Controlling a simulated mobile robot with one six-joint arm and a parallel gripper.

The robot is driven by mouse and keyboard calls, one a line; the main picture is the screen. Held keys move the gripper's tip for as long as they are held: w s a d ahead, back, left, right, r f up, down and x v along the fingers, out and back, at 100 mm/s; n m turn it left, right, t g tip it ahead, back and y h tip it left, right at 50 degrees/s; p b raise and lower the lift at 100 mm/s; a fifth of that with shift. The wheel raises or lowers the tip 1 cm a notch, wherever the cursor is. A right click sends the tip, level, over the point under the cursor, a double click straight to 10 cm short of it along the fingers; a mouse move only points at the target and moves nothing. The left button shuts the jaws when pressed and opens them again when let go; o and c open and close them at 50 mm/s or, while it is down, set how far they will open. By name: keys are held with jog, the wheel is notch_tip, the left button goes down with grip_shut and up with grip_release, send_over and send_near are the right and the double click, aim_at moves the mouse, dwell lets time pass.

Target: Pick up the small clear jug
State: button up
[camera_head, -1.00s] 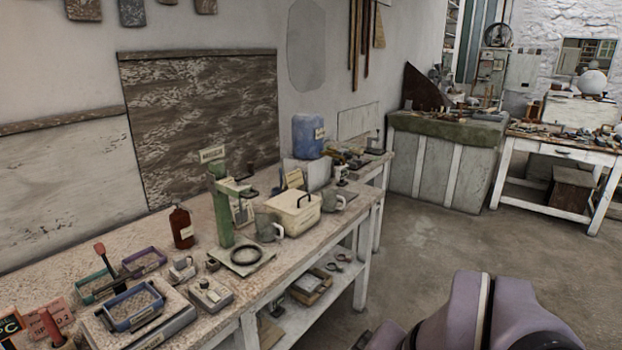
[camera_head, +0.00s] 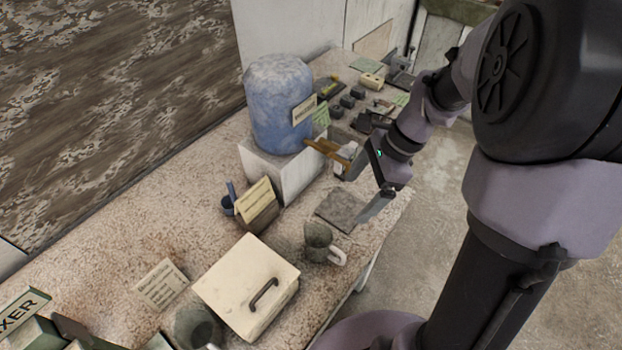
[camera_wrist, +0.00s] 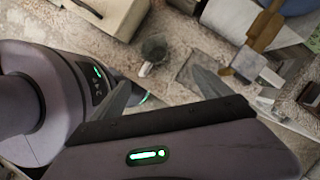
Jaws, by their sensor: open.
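A small greyish jug (camera_head: 318,241) with a pale handle stands upright near the front edge of the bench in the head view; whether it is clear is hard to tell. It also shows in the wrist view (camera_wrist: 154,47), beyond my fingertips. My gripper (camera_head: 356,199) is open and empty, above the bench just up and right of the jug and apart from it. In the wrist view the two fingers of my gripper (camera_wrist: 162,76) are spread. A second, similar jug (camera_head: 196,325) stands at the bottom left, partly cut off by the frame.
A cream box (camera_head: 240,277) with a dark handle sits left of the jug. A grey square slab (camera_head: 341,210) lies beside it. A blue container (camera_head: 279,105) on a white block (camera_head: 278,168) stands behind. Small tools crowd the bench's far end.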

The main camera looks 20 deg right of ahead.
jog(key=b, duration=0.6)
send_near(322, 236)
jog(key=s+a, duration=0.2)
jog(key=s, duration=0.1)
jog(key=b+x, duration=0.1)
jog(key=x, duration=0.2)
jog(key=a+b+x, duration=0.1)
jog(key=x, duration=0.1)
jog(key=shift+w+r+b, duration=0.1)
jog(key=shift+w+b, duration=0.2)
jog(key=shift+w, duration=0.1)
jog(key=shift+r, duration=0.2)
jog(key=shift+c, duration=0.4)
jog(key=c, duration=1.4)
